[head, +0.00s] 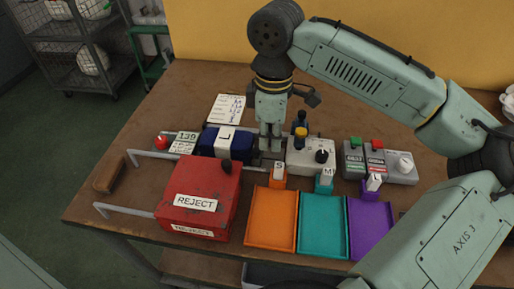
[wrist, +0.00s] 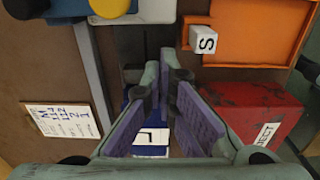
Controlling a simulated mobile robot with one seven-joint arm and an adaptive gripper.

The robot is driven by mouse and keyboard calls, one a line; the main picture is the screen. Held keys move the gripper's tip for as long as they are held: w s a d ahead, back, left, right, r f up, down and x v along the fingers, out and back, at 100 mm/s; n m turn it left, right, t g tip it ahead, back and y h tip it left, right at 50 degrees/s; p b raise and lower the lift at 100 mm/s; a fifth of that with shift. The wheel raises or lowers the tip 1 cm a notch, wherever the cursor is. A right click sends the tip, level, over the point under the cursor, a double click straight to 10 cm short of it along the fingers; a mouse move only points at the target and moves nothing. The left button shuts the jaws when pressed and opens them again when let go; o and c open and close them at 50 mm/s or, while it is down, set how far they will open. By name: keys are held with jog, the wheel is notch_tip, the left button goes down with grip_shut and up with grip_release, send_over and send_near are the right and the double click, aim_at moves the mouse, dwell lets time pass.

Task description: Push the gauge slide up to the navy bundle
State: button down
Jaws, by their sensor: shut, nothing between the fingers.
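The navy bundle (head: 209,139) lies near the middle of the table with a white band marked L around it. In the wrist view its white label (wrist: 152,137) shows partly between my fingers. My gripper (head: 270,146) points down just right of the bundle, shut and empty. In the wrist view the tips of my gripper (wrist: 172,72) are close together. A low grey metal piece (head: 263,160), perhaps the gauge slide, sits at the fingertips, between the bundle and a pale knobbed box. The fingers hide part of it, and I cannot tell whether they touch it.
The red reject box (head: 190,197) stands in front of the bundle. Orange (head: 270,220), teal (head: 322,226) and purple trays (head: 363,235) lie to its right. The pale box (head: 302,159) with knobs is right of my gripper. A written card (head: 228,107) lies behind the bundle.

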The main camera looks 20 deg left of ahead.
aim_at(258, 151)
jog(key=shift+f, duration=0.15)
jog(key=shift+f, duration=0.5)
jog(key=shift+s+d+f+b, duration=0.1)
jog(key=shift+s+f+b, duration=0.1)
jog(key=shift+f+b, duration=0.25)
jog(key=shift+s+d+f+b, duration=0.15)
jog(key=shift+f+b, duration=0.1)
jog(key=shift+f, duration=0.25)
jog(key=shift+w+a+f, duration=0.25)
jog(key=shift+w+f, duration=0.15)
jog(key=shift+f, duration=0.05)
jog(key=shift+s+r, duration=0.1)
jog(key=shift+r, duration=0.2)
jog(key=shift+a, duration=0.15)
jog(key=shift+s+a, duration=0.1)
jog(key=shift+a, duration=0.3)
jog(key=shift+s+a+p, duration=0.1)
jog(key=shift+a+p, duration=0.15)
jog(key=shift+p, duration=0.3)
